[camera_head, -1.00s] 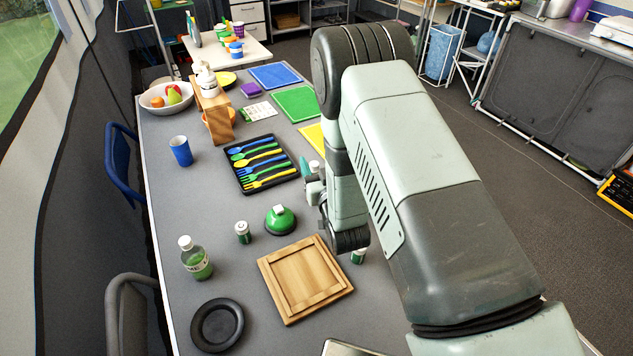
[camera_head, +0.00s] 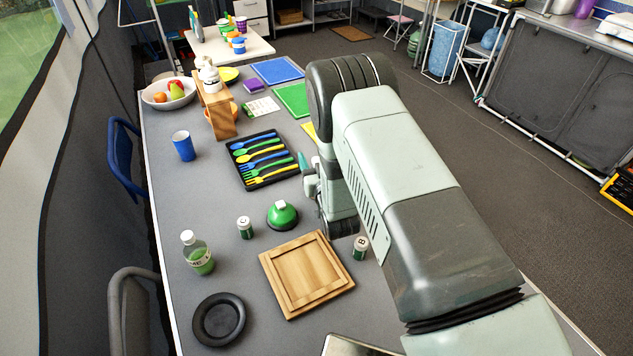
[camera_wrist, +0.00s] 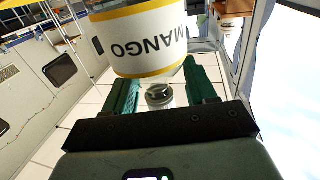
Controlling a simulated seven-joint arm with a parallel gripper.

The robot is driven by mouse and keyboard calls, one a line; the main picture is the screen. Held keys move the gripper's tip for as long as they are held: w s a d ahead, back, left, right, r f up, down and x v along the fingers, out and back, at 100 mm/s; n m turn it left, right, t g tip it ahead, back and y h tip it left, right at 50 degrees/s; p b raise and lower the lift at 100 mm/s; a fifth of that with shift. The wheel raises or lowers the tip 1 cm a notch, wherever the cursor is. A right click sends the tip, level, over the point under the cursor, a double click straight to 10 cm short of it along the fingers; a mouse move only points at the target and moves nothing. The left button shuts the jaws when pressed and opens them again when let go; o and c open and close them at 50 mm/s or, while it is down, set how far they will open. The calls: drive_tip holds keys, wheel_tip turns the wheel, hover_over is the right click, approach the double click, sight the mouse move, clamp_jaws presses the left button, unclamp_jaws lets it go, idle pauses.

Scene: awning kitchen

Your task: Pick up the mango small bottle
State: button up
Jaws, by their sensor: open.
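The mango small bottle (camera_wrist: 145,38) shows large in the wrist view, with a white label, yellow bands and the word MANGO upside down. Its narrow cap end (camera_wrist: 160,95) appears between the fingers. My gripper (camera_wrist: 150,80) is open, with one green finger on each side of the bottle; I cannot tell whether either touches it. In the head view my gripper (camera_head: 314,186) is low over the table, right of the cutlery tray, partly hidden by my arm. The mango bottle is mostly or wholly hidden there.
The black cutlery tray (camera_head: 244,181) lies left of my gripper. A blue cup (camera_head: 184,147) is further left. Grey table (camera_head: 200,205) is bare between them.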

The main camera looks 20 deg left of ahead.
clamp_jaws()
drive_tip(key=shift+r, duration=0.15)
idle(0.4)
